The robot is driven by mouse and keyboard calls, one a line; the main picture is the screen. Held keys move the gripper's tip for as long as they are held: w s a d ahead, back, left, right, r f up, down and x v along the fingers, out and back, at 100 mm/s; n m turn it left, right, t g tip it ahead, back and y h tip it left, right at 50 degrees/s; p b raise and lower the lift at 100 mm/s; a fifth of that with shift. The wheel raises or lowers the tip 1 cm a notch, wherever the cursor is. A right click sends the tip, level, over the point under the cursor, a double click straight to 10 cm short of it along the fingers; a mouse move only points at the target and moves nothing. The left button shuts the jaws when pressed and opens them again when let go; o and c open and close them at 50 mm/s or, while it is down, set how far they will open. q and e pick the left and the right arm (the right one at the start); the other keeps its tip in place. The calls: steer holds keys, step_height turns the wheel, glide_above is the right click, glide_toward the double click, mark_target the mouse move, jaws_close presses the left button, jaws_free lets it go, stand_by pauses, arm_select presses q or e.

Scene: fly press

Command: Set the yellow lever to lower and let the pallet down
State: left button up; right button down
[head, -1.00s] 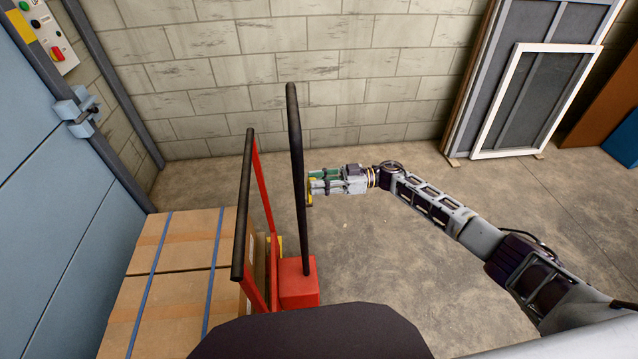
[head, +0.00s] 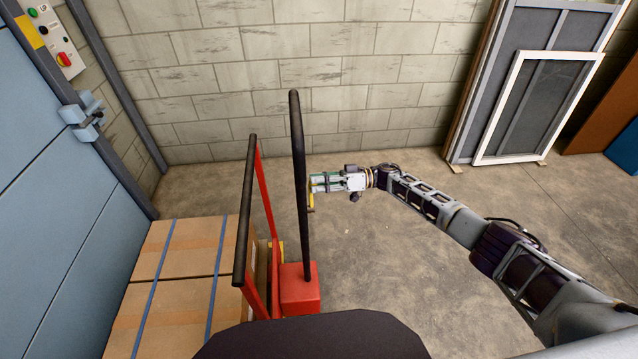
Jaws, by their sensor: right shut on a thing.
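My right gripper (head: 314,188) reaches in from the right, level with the black tiller handle (head: 298,150) of the red pallet truck (head: 299,290). It is shut on the yellow lever (head: 311,201), which shows as a small yellow piece at the fingertips, just right of the handle. The handle hides part of the fingertips and lever. The pallet load of cardboard boxes (head: 178,251) with blue straps stands left of the truck. The pallet under the boxes is hidden. My left gripper is not in view.
A red frame with a black top bar (head: 244,210) stands between boxes and handle. A blue door (head: 45,200) and a control box (head: 50,38) are at the left. Framed panels (head: 537,107) lean on the back wall. The floor right of the truck is clear.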

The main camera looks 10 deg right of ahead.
steer(key=c, duration=1.2)
jaws_free()
steer(key=shift+o, duration=0.2)
steer(key=shift+d, duration=0.15)
steer(key=d, duration=1.1)
steer(key=shift+d, duration=0.4)
